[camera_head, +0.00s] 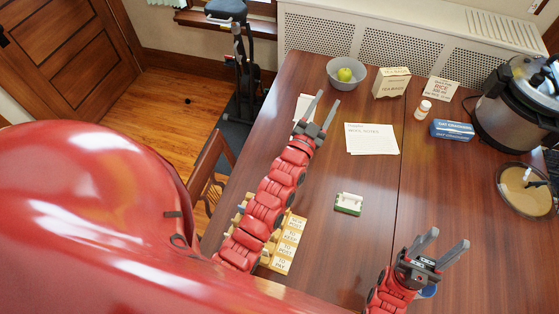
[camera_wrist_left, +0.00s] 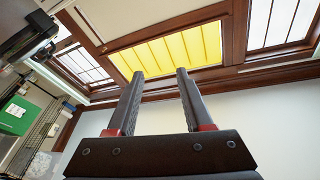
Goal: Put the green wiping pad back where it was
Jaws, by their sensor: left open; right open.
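The green wiping pad (camera_head: 348,204) lies on the wooden table, with a green base and a pale top that has a handle-like bar. My left gripper (camera_head: 321,111) is open and empty, reaching over the table to the upper left of the pad, apart from it. My right gripper (camera_head: 440,250) is open and empty, to the lower right of the pad. A blue-rimmed round thing (camera_head: 427,291) is mostly hidden behind the right gripper.
The table (camera_head: 370,255) also holds a labelled wooden rack (camera_head: 287,244) under my left arm, a grey bowl with a green apple (camera_head: 344,74), paper notes (camera_head: 371,139), a tea box (camera_head: 391,82), a blue box (camera_head: 452,130), a cooker (camera_head: 515,108) and a round lid (camera_head: 525,190). Bare tabletop surrounds the pad.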

